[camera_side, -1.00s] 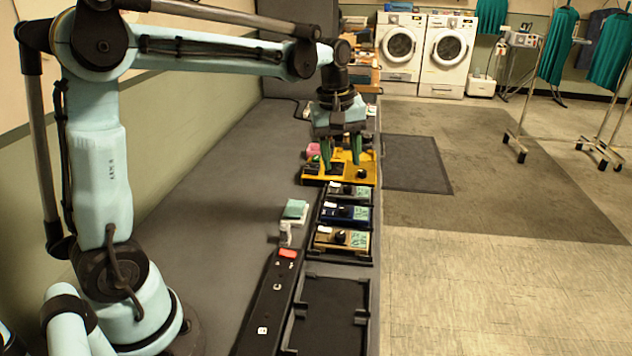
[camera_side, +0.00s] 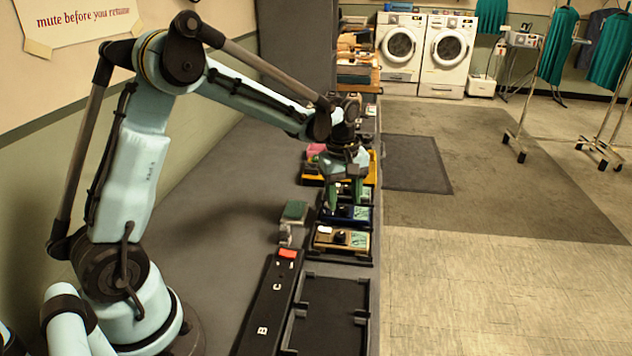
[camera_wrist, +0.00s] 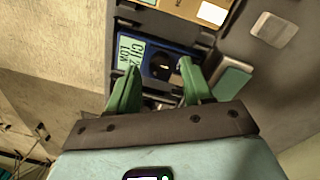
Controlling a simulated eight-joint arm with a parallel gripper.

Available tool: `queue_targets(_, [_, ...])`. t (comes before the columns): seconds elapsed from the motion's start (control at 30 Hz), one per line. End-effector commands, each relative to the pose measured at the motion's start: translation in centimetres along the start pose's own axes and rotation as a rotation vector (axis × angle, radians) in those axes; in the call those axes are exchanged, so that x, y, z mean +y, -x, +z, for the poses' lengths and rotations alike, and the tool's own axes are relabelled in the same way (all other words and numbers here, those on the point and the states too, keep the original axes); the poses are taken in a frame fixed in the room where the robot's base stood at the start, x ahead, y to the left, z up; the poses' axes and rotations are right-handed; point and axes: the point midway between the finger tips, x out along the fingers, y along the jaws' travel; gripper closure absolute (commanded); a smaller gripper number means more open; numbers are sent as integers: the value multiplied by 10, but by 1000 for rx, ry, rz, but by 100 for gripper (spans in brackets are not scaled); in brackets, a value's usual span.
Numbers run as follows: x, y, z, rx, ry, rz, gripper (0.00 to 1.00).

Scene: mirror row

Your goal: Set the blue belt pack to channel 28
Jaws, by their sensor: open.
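The blue belt pack (camera_side: 362,215) sits in the rack between two other packs. In the wrist view the blue belt pack (camera_wrist: 152,47) shows a black round knob (camera_wrist: 163,66) and a pale green display (camera_wrist: 130,52). The display reads "CH 2" and "LOW"; a further digit is not legible beside the finger. My gripper (camera_side: 343,200) is over the blue pack, fingers pointing down. In the wrist view my gripper (camera_wrist: 159,70) is open, one green finger on each side of the knob. I cannot tell whether they touch it.
A tan pack (camera_side: 325,237) is on the near side and a yellow tray (camera_side: 373,165) beyond. A green-topped block (camera_side: 294,211) stands left of the rack. A black strip (camera_side: 265,318) with letters and a red button (camera_side: 288,253) lies nearer, beside an empty tray (camera_side: 330,310).

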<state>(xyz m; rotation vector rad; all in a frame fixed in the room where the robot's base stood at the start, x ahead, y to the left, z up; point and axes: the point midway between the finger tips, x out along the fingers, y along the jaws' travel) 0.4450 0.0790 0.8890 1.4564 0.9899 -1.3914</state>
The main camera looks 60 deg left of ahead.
Motion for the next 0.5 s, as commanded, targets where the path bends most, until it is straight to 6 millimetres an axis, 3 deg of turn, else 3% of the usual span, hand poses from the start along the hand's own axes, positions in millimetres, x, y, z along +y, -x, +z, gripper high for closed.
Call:
queue_targets(0.2, [0,-17,0,0,0,0,50])
queue_targets(0.5, [0,-18,0,0,0,0,50])
